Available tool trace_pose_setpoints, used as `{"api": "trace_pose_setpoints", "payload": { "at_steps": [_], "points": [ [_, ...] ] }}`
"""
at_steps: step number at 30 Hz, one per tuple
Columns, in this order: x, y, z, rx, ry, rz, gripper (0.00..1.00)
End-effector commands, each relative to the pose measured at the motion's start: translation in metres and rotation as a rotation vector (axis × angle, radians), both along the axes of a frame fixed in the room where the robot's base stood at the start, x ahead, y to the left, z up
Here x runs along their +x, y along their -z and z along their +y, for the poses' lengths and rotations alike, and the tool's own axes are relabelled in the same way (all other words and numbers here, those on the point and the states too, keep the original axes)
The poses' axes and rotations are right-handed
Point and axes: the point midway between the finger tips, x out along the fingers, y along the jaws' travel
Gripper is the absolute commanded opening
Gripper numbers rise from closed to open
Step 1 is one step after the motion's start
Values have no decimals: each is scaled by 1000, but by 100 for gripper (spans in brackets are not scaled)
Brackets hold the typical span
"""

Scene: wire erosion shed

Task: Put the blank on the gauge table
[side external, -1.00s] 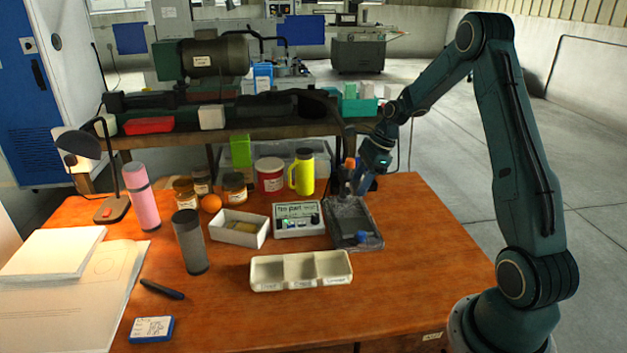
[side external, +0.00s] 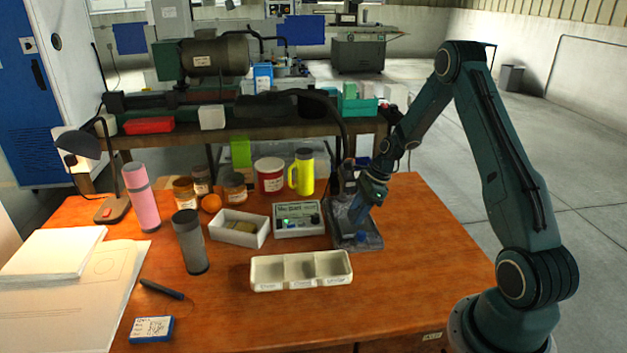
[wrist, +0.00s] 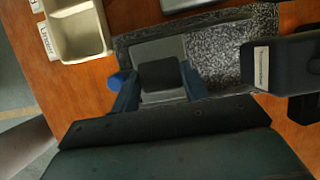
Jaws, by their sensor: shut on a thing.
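My gripper (wrist: 157,92) is shut on the blank (wrist: 160,75), a small dark block between its two blue fingers in the wrist view. Beneath and just beyond the blank is the gauge table (wrist: 158,48), a smooth grey plate on a speckled stone base. Whether the blank touches the plate or hangs just above it I cannot tell. In the side view my gripper (side external: 356,213) is low over the stone base (side external: 360,242), and hides the blank and the plate there.
The gauge stand's dark arm (wrist: 285,62), with a label, is close to the right of my fingers in the wrist view. A blue knob (wrist: 115,82) is at the left. A cream three-compartment tray (side external: 301,283) and a readout box (side external: 298,232) stand beside the base.

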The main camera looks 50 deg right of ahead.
Motion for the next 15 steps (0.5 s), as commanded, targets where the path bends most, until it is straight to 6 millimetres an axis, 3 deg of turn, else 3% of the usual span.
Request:
{"api": "trace_pose_setpoints", "payload": {
  "at_steps": [5, 15],
  "points": [
    [0, 14, 0, -2, -1, -2, 13],
    [0, 16, 0, -2, 0, -2, 13]
  ]
}}
